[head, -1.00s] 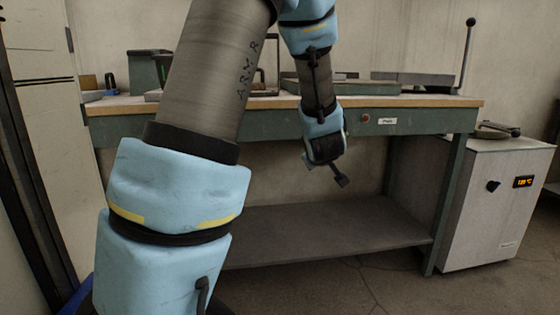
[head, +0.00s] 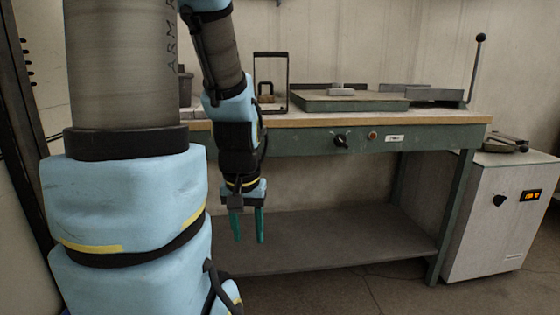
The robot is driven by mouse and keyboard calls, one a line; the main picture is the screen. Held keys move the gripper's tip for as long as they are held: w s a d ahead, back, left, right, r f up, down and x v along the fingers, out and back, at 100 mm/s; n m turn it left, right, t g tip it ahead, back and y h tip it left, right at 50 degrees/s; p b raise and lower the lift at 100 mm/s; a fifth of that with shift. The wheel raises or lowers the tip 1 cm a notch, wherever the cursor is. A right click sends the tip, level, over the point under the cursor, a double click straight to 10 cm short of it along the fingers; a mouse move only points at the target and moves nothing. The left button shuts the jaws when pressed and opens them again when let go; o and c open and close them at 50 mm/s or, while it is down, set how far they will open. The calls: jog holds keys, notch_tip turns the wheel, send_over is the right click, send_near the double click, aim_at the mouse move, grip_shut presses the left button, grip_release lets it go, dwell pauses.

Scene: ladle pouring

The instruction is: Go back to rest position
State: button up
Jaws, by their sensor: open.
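My gripper (head: 248,226) hangs at the end of my arm in the head view, left of centre. Its two green fingers point down and stand apart, with nothing visible between them. It shows in front of the workbench's open space, over the lower shelf in the picture. My large arm links fill the left side of the view and hide part of the bench.
A green workbench (head: 300,140) with a wooden top stands ahead. It carries a flat plate fixture (head: 350,104), a black frame (head: 287,80) and a lever device (head: 435,94). Its lower shelf (head: 330,232) looks bare. A grey heater cabinet (head: 490,220) stands at right, with a dark tool (head: 505,143) on top.

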notch_tip(320, 180, up, 25)
jog(key=p, duration=2.2)
jog(key=shift+f+p, duration=0.15)
jog(key=shift+p, duration=0.15)
